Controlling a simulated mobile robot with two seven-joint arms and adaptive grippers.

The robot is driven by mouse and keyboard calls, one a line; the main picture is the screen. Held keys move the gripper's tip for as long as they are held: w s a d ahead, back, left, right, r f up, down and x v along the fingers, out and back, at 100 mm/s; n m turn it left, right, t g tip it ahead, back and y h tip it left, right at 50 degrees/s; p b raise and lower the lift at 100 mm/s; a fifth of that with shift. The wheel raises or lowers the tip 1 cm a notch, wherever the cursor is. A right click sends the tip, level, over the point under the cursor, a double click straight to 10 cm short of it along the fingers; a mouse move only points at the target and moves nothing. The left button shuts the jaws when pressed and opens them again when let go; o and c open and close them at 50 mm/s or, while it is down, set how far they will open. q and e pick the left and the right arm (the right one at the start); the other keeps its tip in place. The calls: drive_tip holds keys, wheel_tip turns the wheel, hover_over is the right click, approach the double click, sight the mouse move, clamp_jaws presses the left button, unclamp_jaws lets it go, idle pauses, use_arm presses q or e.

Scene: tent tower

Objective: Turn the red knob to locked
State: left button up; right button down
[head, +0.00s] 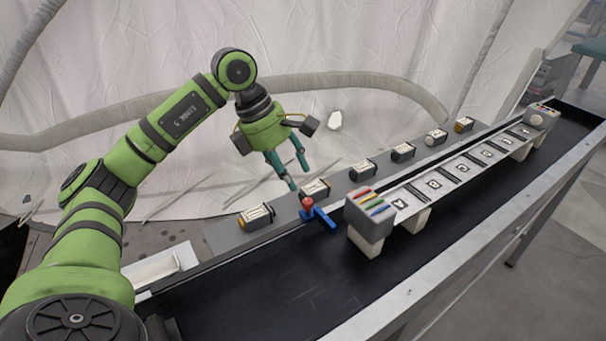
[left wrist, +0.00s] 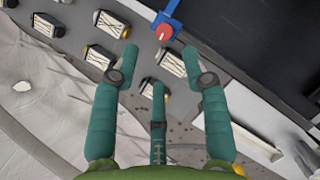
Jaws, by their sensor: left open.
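The red knob (head: 308,203) sits on a blue base with a blue handle (head: 322,216) at the near edge of the grey strip. In the left wrist view the red knob (left wrist: 164,32) and blue part (left wrist: 168,12) are at the top, just beyond the fingertips. My left gripper (head: 297,176) is open and empty, pointing down above the grey strip, behind and slightly left of the knob. It also shows in the left wrist view (left wrist: 160,60) with its teal fingers spread, apart from the knob. My right gripper is not in view.
Several small grey boxes with white labels, such as this one (head: 257,216), line the grey strip. A grey block with coloured stripes (head: 371,214) stands right of the knob, joined to a long white rail (head: 440,183). The black tray floor (head: 290,290) in front is clear.

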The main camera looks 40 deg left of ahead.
sight(306, 201)
use_arm(q)
drive_tip(key=d+f, duration=0.2)
drive_tip(key=f, duration=0.1)
drive_tip(key=shift+s+d+f+p, duration=0.1)
drive_tip(key=shift+s+f+p, duration=0.1)
drive_tip(key=shift+p, duration=0.15)
drive_tip(key=shift+w+d+f, duration=0.1)
drive_tip(key=shift+w+f, duration=0.15)
drive_tip(key=shift+f, duration=0.25)
drive_tip(key=shift+w+d+f, duration=0.1)
drive_tip(key=shift+w+f, duration=0.1)
drive_tip(key=shift+f, duration=0.3)
drive_tip(key=shift+w+f, duration=0.1)
drive_tip(key=shift+f, duration=0.1)
drive_tip(key=shift+d, duration=0.1)
drive_tip(key=shift+f, duration=0.1)
clamp_jaws()
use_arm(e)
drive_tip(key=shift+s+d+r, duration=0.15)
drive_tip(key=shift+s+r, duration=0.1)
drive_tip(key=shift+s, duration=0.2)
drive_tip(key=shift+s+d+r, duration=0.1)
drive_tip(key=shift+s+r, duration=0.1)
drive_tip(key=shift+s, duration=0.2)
